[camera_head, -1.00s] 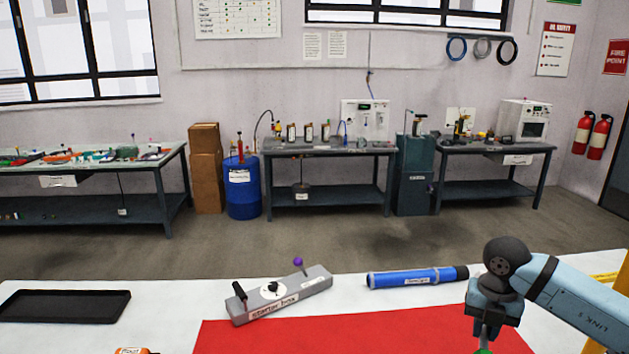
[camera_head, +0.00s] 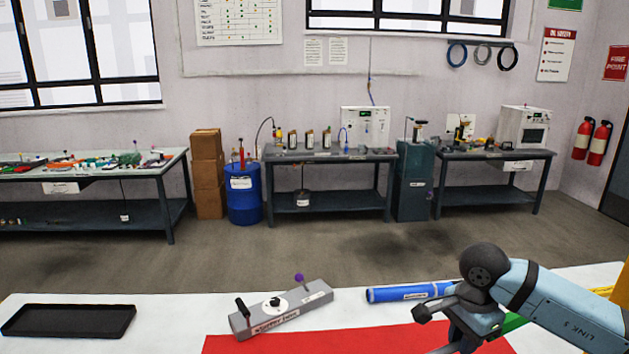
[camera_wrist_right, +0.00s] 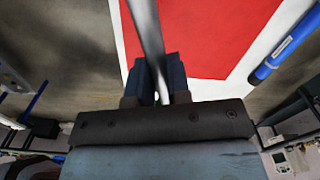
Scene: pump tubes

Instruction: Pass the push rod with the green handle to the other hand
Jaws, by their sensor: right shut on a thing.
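My right gripper (camera_head: 462,335) is at the lower right of the head view, above the table. In the right wrist view its two dark fingers (camera_wrist_right: 157,78) are shut on a grey rod, the push rod (camera_wrist_right: 149,30), which runs up out of the picture between them. A green part, the handle (camera_head: 515,322), shows in the head view behind my right wrist. A dark stub sticks out left of the wrist; I cannot tell whether it belongs to the rod. My left gripper is not in view.
A blue tube (camera_head: 405,292) lies behind my right wrist. A grey starter box (camera_head: 290,308) with levers stands on the white table, left of it. A black tray (camera_head: 68,320) is at the far left. A red mat (camera_head: 320,343) covers the front middle and is clear.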

